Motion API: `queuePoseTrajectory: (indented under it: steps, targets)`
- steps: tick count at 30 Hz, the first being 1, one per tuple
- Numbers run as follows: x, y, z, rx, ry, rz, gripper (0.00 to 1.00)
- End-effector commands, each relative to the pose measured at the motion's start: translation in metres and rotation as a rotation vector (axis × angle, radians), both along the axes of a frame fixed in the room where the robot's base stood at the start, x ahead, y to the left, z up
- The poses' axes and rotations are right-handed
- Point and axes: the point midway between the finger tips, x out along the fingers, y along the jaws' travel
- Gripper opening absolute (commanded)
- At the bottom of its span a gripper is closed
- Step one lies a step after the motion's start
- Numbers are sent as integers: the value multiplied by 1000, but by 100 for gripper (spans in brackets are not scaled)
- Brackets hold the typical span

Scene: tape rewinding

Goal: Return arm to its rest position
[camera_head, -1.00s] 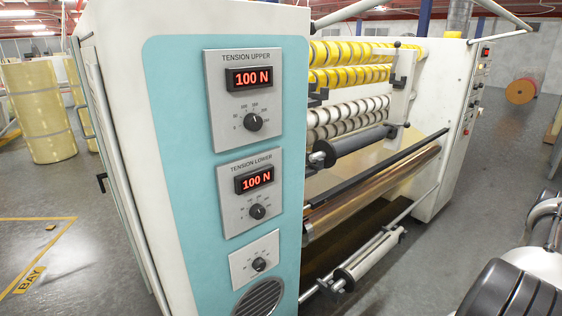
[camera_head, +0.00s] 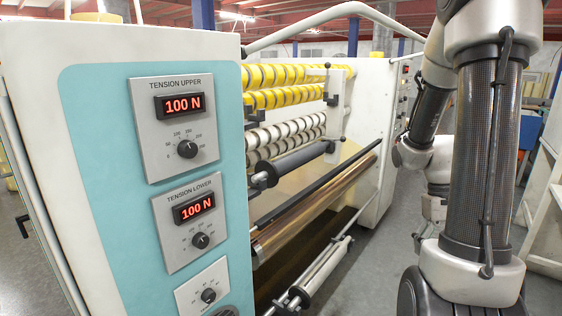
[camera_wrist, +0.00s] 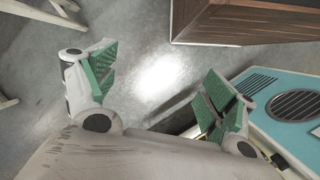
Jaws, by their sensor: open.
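My arm (camera_head: 484,150) fills the right of the head view, with its upper links rising out of the top of the picture. In the wrist view my gripper (camera_wrist: 162,84) is open, its two green-padded fingers spread wide apart. Nothing is between them, only grey floor beyond. I cannot make out the gripper clearly in the head view. The teal machine panel (camera_wrist: 262,118) shows close beside the right finger in the wrist view; whether they touch I cannot tell.
The winding machine (camera_head: 100,150) fills the left and middle, with both tension displays reading 100 N. Yellow rolls (camera_head: 290,76) sit on its upper shafts. A pale frame (camera_head: 545,215) stands at the far right. A brown slatted box (camera_wrist: 250,22) is at the wrist view's top right.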

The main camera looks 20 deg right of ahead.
Motion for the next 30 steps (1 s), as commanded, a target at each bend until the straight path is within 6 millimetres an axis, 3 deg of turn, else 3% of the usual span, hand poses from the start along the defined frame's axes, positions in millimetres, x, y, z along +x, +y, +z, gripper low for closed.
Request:
queuePoseTrajectory:
  steps: [1, 3, 9, 12, 18, 22, 30]
  targets:
    - [-1, 17, 23, -8, -32, -15, 85]
    - [-6, 42, 48, -8, -75, -34, 85]
    - [-19, 104, 106, 7, -260, 15, 85]
    - [-20, 126, 130, 7, -389, 76, 85]
    - [-21, 152, 172, -3, -599, 203, 85]
    - [-21, 162, 186, 3, -666, 255, 85]
    - [-19, 166, 186, 7, -665, 274, 85]
